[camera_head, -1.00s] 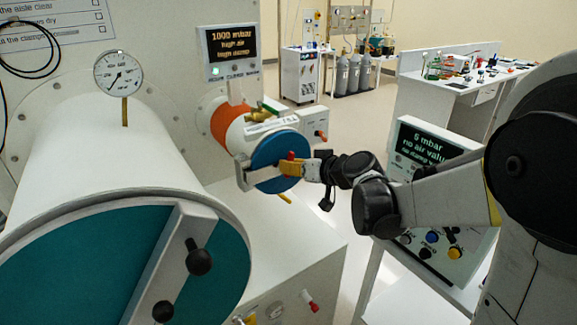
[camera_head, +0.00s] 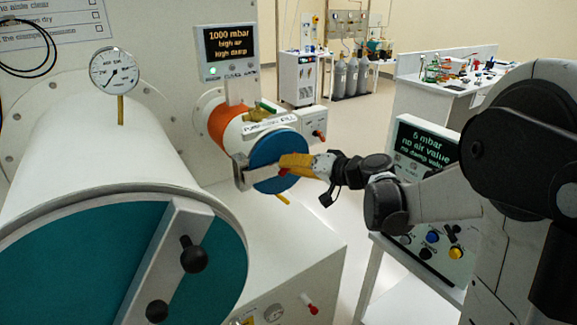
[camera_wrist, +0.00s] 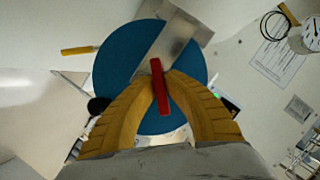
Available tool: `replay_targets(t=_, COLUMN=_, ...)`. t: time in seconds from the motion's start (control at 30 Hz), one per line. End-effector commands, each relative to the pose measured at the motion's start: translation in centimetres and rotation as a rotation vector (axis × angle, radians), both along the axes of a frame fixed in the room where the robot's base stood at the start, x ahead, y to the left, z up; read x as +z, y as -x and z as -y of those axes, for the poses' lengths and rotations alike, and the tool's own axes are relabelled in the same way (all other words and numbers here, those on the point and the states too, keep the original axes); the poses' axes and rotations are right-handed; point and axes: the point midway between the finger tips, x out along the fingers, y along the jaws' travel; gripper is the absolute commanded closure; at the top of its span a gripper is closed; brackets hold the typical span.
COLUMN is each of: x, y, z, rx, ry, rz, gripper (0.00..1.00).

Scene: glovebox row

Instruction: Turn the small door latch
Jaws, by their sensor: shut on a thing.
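The small door (camera_head: 275,152) is a blue disc on the end of a small white chamber, with a grey bar (camera_head: 246,172) across it. The red latch (camera_wrist: 161,90) is a narrow handle in front of the disc in the wrist view. My gripper (camera_wrist: 160,82) has its two yellow fingers closed on the latch, one on each side.
A large chamber with a teal door (camera_head: 75,255) and black knobs stands at the near left. A gauge (camera_head: 114,70) and a display (camera_head: 227,45) stand above. A control panel (camera_head: 428,145) is behind my arm at right. Open floor lies beyond.

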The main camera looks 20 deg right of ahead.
Motion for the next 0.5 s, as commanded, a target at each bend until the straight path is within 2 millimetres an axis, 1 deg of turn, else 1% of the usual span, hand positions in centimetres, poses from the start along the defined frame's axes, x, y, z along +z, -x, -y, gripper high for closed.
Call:
replay_targets(t=0.37, x=-0.05, y=0.03, z=-0.06, rx=0.001, ry=-0.003, rz=-0.002, gripper=1.0)
replay_targets(t=0.4, x=-0.05, y=0.03, z=-0.06, rx=0.002, ry=-0.002, rz=-0.002, gripper=0.8)
replay_targets(t=0.43, x=-0.05, y=0.03, z=-0.06, rx=0.001, ry=-0.002, rz=-0.001, gripper=0.71)
replay_targets(t=0.47, x=-0.04, y=0.03, z=-0.05, rx=0.001, ry=-0.002, rz=-0.001, gripper=0.66)
replay_targets(t=0.5, x=-0.05, y=0.02, z=-0.05, rx=0.001, ry=-0.002, rz=-0.001, gripper=0.66)
